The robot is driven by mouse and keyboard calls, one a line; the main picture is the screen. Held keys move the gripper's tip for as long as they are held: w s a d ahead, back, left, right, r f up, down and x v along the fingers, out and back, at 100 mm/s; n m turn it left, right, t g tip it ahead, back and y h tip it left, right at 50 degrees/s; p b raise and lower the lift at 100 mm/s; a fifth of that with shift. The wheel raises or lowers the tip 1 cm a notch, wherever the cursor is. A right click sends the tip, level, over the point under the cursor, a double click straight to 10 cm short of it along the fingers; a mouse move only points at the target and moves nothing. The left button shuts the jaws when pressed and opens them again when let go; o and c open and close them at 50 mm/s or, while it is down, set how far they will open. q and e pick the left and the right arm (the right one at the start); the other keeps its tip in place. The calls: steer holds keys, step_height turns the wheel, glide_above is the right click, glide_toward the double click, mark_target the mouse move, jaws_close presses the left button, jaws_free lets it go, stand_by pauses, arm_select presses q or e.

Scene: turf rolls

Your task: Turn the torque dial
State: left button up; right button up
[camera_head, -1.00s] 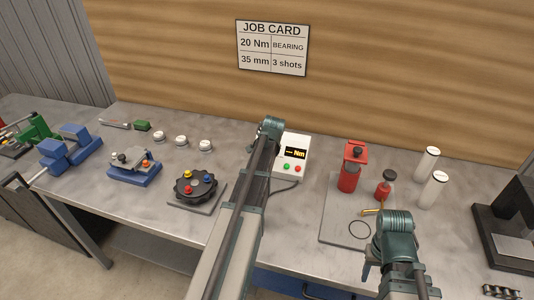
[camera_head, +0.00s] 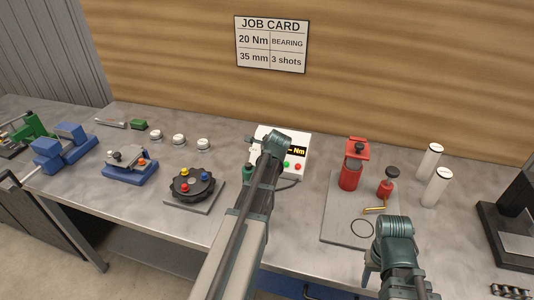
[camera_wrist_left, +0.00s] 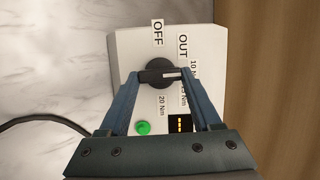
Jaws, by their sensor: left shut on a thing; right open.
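The torque dial (camera_wrist_left: 156,70) is a round black knob with a white pointer mark on a white control box (camera_wrist_left: 124,46). The pointer faces right in the left wrist view, toward the 10 Nm side. Labels OFF, OUT, 10 Nm and 20 Nm show around it; another is partly covered by a finger. My left gripper (camera_wrist_left: 161,75) is shut on the dial, one finger on each side. In the head view my left wrist hides the dial and part of the box (camera_head: 262,132). My right gripper (camera_head: 374,263) is open and empty at the front of the bench.
The box has a lit display (camera_wrist_left: 180,124) and a green button (camera_wrist_left: 143,128). A red press (camera_head: 350,178) on a grey plate stands to the right. A black turret (camera_head: 192,184) with coloured knobs stands left. A job card (camera_head: 271,44) reads 20 Nm.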

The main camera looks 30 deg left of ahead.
arm_select(q)
steer(key=shift+s+m, duration=0.1)
steer(key=shift+m, duration=0.5)
arm_select(e)
steer(key=shift+f, duration=0.3)
arm_select(q)
steer(key=o, duration=1.4)
steer(key=shift+p+v, duration=4.55)
steer(key=shift+v, duration=2.3)
arm_select(e)
step_height(320, 180, up, 10)
steer(key=shift+f, duration=0.25)
arm_select(q)
steer(key=shift+s+f, duration=0.2)
steer(key=shift+f, duration=0.05)
